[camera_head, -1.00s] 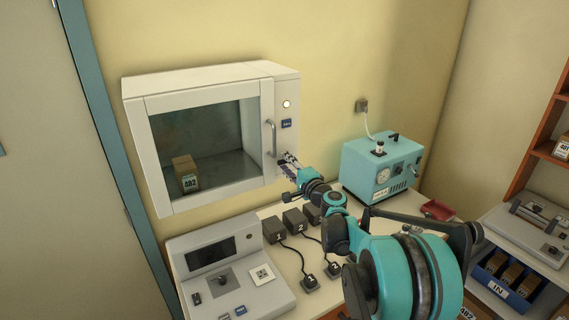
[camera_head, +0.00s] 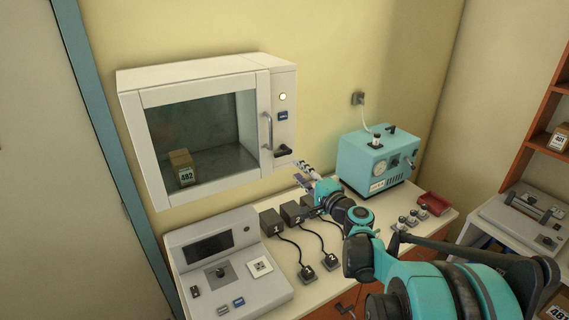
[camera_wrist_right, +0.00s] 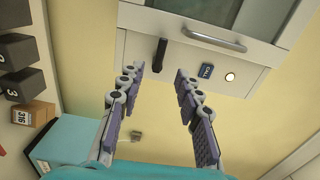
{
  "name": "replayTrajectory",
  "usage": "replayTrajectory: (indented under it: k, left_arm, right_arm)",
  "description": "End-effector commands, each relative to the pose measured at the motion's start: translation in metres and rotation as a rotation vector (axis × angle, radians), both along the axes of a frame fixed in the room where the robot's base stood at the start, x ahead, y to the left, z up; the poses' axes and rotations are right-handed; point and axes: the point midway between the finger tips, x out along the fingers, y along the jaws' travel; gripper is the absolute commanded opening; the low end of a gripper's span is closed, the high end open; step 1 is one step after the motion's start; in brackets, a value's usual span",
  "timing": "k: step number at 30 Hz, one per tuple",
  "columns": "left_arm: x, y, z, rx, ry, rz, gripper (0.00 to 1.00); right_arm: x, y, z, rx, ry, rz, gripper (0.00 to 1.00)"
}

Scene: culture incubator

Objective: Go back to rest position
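The white incubator (camera_head: 205,76) hangs on the wall with its glass door looking shut. A cardboard box marked 482 (camera_head: 182,167) shows inside behind the glass. The door handle (camera_head: 267,132) and a black lever (camera_head: 283,151) are at its right side. My right gripper (camera_head: 302,170) is just right of and below the lever, apart from it. In the right wrist view, my right gripper (camera_wrist_right: 158,77) has its fingers spread with nothing between them. The lever (camera_wrist_right: 160,54) shows beyond the fingertips. My left gripper is not in view.
The bench (camera_head: 333,285) below holds a grey console (camera_head: 228,265), several numbered dark blocks with cables, a teal machine (camera_head: 378,163) and a red tray (camera_head: 433,204). Orange shelves (camera_head: 535,135) stand at the right.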

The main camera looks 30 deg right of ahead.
Motion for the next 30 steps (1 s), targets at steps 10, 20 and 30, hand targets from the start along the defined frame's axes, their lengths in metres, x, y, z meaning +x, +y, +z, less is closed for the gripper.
replayTrajectory:
  k: [10,20,30]
  left_arm:
    - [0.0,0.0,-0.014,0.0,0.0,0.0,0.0]
    - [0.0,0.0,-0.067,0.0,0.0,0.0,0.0]
    - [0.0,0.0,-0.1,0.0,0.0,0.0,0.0]
  right_arm:
    - [-0.012,0.051,-0.019,-0.124,0.075,0.087,0.34]
    - [-0.144,0.206,-0.147,-0.803,0.422,0.476,0.34]
    - [-0.264,0.202,-0.245,-1.378,0.656,0.664,0.34]
